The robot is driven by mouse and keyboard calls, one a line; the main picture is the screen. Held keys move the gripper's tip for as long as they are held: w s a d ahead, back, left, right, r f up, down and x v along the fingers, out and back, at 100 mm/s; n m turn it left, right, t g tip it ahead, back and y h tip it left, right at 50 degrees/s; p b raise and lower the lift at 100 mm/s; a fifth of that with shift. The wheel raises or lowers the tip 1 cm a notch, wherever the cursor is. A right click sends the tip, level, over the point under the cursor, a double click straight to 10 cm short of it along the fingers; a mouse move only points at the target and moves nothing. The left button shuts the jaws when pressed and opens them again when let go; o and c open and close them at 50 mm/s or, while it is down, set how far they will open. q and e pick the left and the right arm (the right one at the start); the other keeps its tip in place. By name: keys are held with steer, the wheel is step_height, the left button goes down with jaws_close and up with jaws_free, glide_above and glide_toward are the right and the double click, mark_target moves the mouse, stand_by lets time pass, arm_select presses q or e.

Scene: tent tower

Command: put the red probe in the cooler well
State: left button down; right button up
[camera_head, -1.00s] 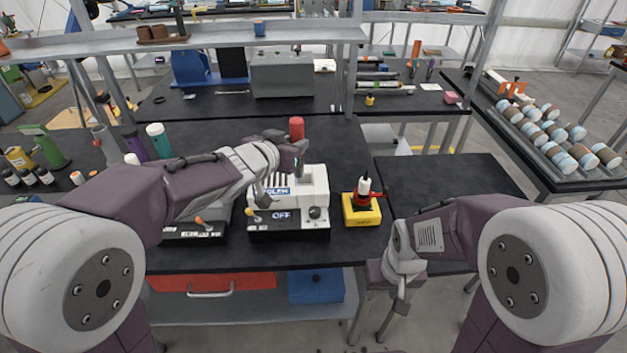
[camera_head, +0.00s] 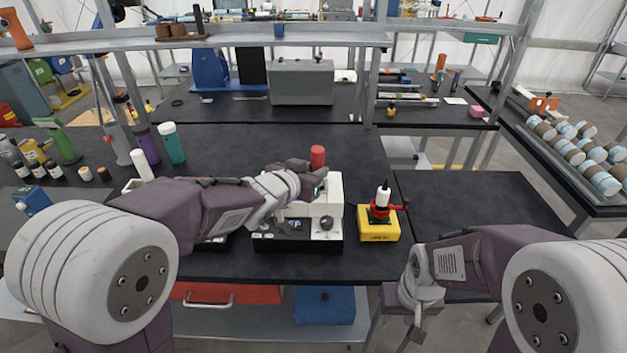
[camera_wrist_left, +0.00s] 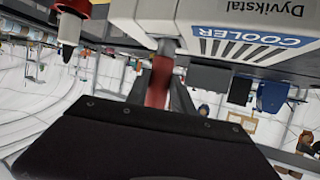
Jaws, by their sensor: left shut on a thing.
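The red probe (camera_head: 317,156) stands upright in the head view, its red top above my left gripper (camera_head: 305,178). The left gripper is shut on the probe. In the left wrist view the red shaft (camera_wrist_left: 158,82) shows between the dark fingers (camera_wrist_left: 158,98), with a grey part beyond it beside the cooler's edge. The cooler (camera_head: 334,192) is a white box with a black base, and its white body with the COOLER label shows in the wrist view (camera_wrist_left: 215,20). The arm hides the well, so I cannot tell whether the probe's tip is inside. My right gripper (camera_head: 415,325) hangs low at right, empty.
A yellow block (camera_head: 379,228) with a red clamp and a white bottle-like piece (camera_head: 382,196) stands right of the cooler. Bottles, including a teal one (camera_head: 171,143), stand at left. A metal shelf (camera_head: 230,41) crosses above the bench. The black bench at right (camera_head: 480,205) is clear.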

arm_select(q)
steer(key=shift+w+f, duration=0.15)
steer(key=shift+f, duration=0.25)
arm_select(e)
steer(key=shift+w+f, duration=0.15)
steer(key=shift+f, duration=0.15)
arm_select(q)
steer(key=shift+f, duration=0.1)
steer(key=c, duration=1.1)
jaws_free()
steer(key=p+v, duration=0.4)
steer(key=v, duration=0.8)
steer(key=shift+r, duration=0.2)
arm_select(e)
step_height(320, 180, up, 4)
steer(key=shift+r, duration=0.1)
